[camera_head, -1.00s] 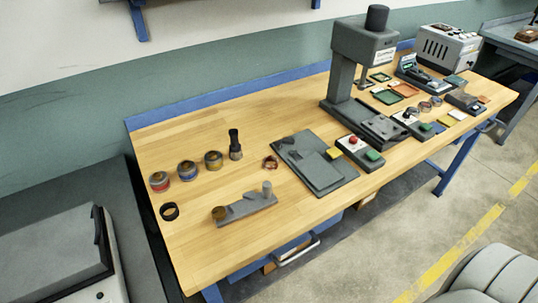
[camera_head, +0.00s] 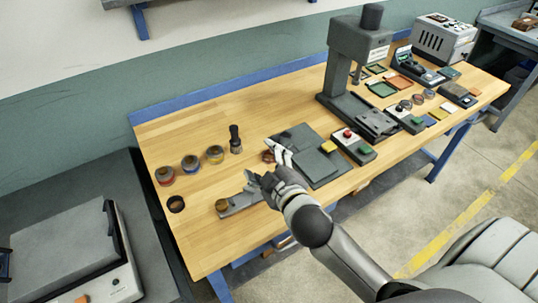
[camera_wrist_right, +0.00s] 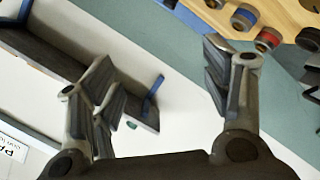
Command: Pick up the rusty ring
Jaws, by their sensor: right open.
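The rusty ring (camera_head: 268,156), a small brown ring, lies on the wooden bench just left of the dark grey plate in the head view. My right gripper (camera_head: 265,168) reaches in from the lower right, open and empty, with its fingers in front of and beside the ring in that view. The height between them is hard to tell. In the wrist view the right gripper (camera_wrist_right: 162,85) has its fingers wide apart with nothing between them. I cannot make out the rusty ring in the wrist view. My left gripper is out of view.
A grey fixture (camera_head: 238,202) with a brown piece lies in front. The grey plate (camera_head: 318,165) and a button box (camera_head: 353,146) are to the right.

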